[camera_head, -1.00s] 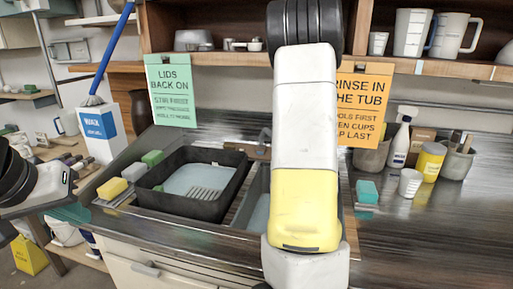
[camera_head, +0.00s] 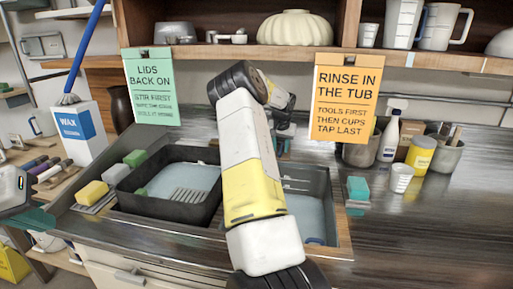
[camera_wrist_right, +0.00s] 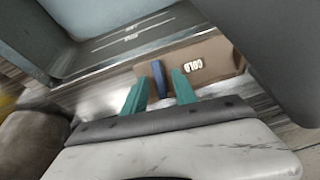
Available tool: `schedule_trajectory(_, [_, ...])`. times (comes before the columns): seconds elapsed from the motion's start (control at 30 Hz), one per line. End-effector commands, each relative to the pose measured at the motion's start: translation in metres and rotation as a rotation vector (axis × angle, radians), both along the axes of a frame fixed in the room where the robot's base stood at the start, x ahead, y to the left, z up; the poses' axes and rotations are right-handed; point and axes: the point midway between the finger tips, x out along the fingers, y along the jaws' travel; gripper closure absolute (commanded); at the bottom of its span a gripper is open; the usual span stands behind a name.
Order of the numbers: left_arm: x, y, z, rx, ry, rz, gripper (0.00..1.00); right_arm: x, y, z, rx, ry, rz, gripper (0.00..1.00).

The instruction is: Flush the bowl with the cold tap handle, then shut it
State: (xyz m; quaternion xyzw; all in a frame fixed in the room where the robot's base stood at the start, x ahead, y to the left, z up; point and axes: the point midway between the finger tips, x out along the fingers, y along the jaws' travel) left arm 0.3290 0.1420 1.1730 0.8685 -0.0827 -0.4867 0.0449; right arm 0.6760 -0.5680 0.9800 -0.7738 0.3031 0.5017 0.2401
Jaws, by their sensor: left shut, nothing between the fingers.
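The blue cold tap handle (camera_wrist_right: 159,78) stands upright beside a brown plate marked COLD (camera_wrist_right: 205,65) in the right wrist view. My right gripper (camera_wrist_right: 160,88) is open, with one teal finger on each side of the handle; I cannot tell whether either touches it. In the head view my right gripper (camera_head: 284,140) is over the back of the sink, where my arm hides most of the tap area. The right sink bowl (camera_head: 312,212) is partly hidden by my arm. My left gripper (camera_head: 32,218) is shut and empty at the left edge.
A black tub (camera_head: 160,205) sits in the left of the sink, with sponges (camera_head: 92,194) beside it. Two hanging signs, green (camera_head: 152,90) and orange (camera_head: 346,97), flank my right gripper. Cups and bottles (camera_head: 390,138) stand at the right. The front right counter (camera_head: 430,235) is clear.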

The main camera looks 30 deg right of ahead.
Motion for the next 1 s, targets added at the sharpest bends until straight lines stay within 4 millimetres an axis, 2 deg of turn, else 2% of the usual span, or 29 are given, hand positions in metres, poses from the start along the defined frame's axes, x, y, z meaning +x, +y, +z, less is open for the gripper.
schedule_trajectory(0.1, [0.0000,0.0000,0.0000,0.000,0.000,0.000,1.00,0.0021,-0.0022,-0.0066,0.000,-0.001,-0.001,0.66])
schedule_trajectory(0.37, [0.0000,0.0000,0.0000,0.000,0.000,0.000,1.00,0.0027,-0.0023,-0.0078,0.000,-0.002,-0.001,0.66])
schedule_trajectory(0.53, [0.0000,0.0000,0.0000,0.000,0.000,0.000,1.00,0.0027,-0.0021,-0.0078,0.000,-0.002,-0.001,0.98])
schedule_trajectory(0.57, [0.0000,0.0000,0.0000,0.000,0.000,0.000,1.00,0.0027,-0.0022,-0.0076,0.000,-0.002,-0.001,1.00])
schedule_trajectory(1.0, [0.0000,0.0000,0.0000,0.000,0.000,0.000,1.00,0.0026,-0.0024,-0.0069,0.020,-0.019,-0.035,1.00])
